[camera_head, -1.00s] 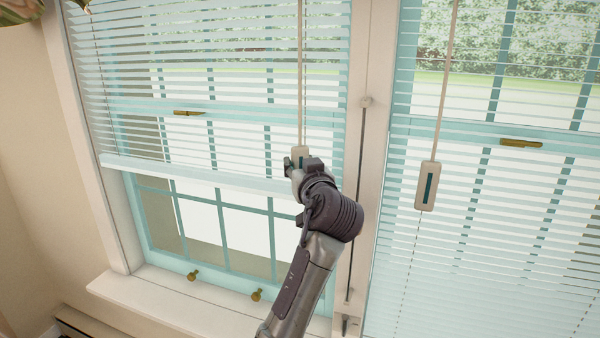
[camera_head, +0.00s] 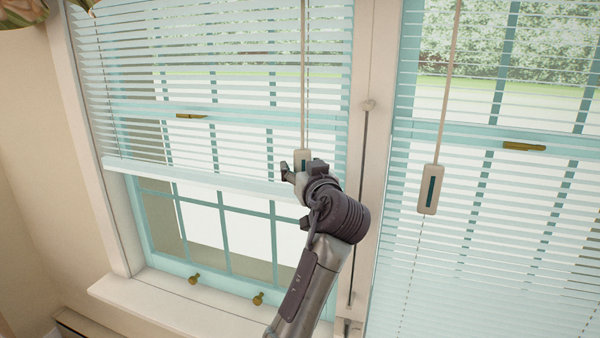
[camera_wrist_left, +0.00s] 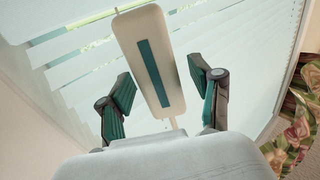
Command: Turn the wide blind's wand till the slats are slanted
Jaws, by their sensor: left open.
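A blind (camera_head: 215,65) covers the upper part of the left window; its bottom rail (camera_head: 200,178) hangs partway down. Its slats show gaps, with the outdoors visible through them. A thin wand (camera_head: 303,70) hangs in front of it and ends in a pale handle (camera_head: 303,155) with a teal stripe. My left gripper (camera_head: 300,168) is open at this handle, whose lower end is hidden behind it. In the left wrist view, the handle (camera_wrist_left: 172,65) lies between the spread fingers of the gripper (camera_wrist_left: 161,82), with gaps on both sides. My right gripper is not in view.
A second blind (camera_head: 500,230) hangs at the right, with its own wand and handle (camera_head: 429,190). A thin rod (camera_head: 360,200) runs down the post between the windows. The sill (camera_head: 180,310) lies below. Flowered fabric (camera_wrist_left: 295,125) shows in the wrist view.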

